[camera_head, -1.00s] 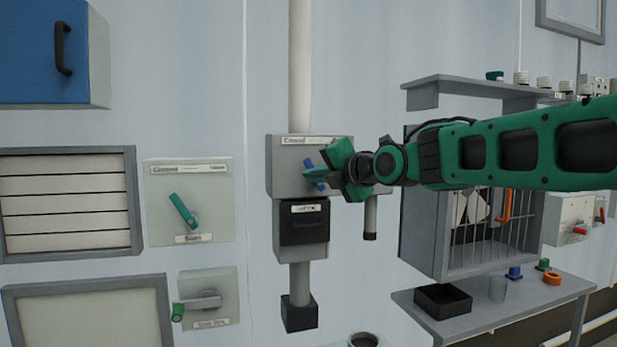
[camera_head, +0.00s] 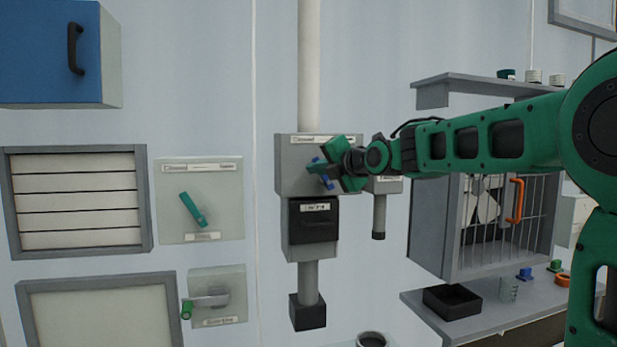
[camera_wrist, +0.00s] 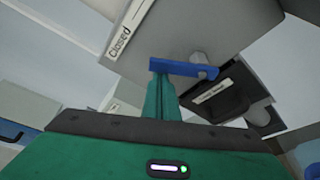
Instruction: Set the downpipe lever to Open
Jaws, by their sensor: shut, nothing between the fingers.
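The downpipe lever is a short blue bar (camera_wrist: 182,69) on the front of a grey box (camera_head: 288,180) on the vertical pipe. In the wrist view a label reading "CLOSED" (camera_wrist: 121,36) is on the box near the lever's free end. My gripper (camera_wrist: 160,76) is shut, with its green fingers together at the lever's free end. They look in contact with it, but a small gap cannot be ruled out. In the head view my gripper (camera_head: 322,170) covers part of the box front, and only bits of the blue lever show.
A black-fronted unit (camera_head: 313,222) sits below the box. A teal lever (camera_head: 192,210) and a grey handle with a green knob (camera_head: 207,302) are on panels to the left. A barred cabinet (camera_head: 470,230) and a shelf with a black tray (camera_head: 450,302) are to the right.

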